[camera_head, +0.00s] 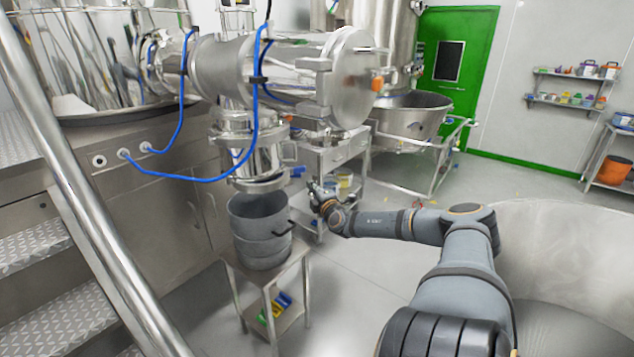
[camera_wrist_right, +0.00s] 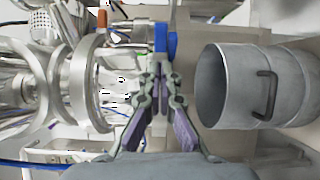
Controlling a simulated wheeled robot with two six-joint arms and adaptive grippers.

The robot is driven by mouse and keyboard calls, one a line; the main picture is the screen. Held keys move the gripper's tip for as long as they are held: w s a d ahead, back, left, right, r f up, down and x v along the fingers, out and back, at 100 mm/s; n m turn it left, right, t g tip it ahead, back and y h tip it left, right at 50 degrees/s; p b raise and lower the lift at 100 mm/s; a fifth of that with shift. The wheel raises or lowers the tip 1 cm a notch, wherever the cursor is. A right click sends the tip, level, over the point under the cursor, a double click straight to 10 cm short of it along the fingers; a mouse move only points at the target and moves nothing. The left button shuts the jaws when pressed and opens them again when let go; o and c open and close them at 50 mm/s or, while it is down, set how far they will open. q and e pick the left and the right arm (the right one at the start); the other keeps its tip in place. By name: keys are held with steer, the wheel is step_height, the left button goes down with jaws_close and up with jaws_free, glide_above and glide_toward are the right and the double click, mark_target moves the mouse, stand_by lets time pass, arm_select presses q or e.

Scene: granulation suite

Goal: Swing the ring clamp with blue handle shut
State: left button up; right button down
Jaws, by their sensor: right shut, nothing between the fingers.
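The ring clamp (camera_head: 262,185) is a shiny metal band around the lower end of the vertical outlet, above the grey bucket. Its blue handle (camera_head: 298,171) sticks out to the right. In the right wrist view, the blue handle (camera_wrist_right: 172,45) lies just beyond my fingertips, and the outlet's metal ring (camera_wrist_right: 80,85) is to their left. My right gripper (camera_head: 314,190) is just right of the clamp and slightly below the handle. Its fingers (camera_wrist_right: 160,82) are shut and empty; I cannot tell whether they touch the handle. My left gripper is not in view.
The open grey bucket (camera_head: 262,238) with a black side handle stands on a small metal table (camera_head: 285,275) below the outlet. Blue hoses (camera_head: 190,180) hang at the left. A steel cart (camera_head: 330,150) is behind my gripper.

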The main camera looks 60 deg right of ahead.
steer(key=p+v, duration=0.3)
arm_select(q)
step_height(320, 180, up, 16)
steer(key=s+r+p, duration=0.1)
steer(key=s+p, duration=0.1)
steer(key=p, duration=1)
arm_select(e)
steer(key=m+b, duration=0.8)
steer(key=m, duration=1)
glide_toward(299, 170)
steer(key=w+f, duration=0.1)
steer(key=b+x, duration=0.5)
steer(key=b, duration=0.1)
steer(key=shift+d+r+b, duration=0.2)
steer(key=shift+d+b, duration=0.15)
steer(key=shift+w+d+r+b, duration=0.15)
steer(key=shift+w+b, duration=0.1)
steer(key=shift+b, duration=0.05)
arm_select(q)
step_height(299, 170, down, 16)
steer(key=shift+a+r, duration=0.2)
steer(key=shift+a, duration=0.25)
arm_select(e)
steer(key=shift+r, duration=0.1)
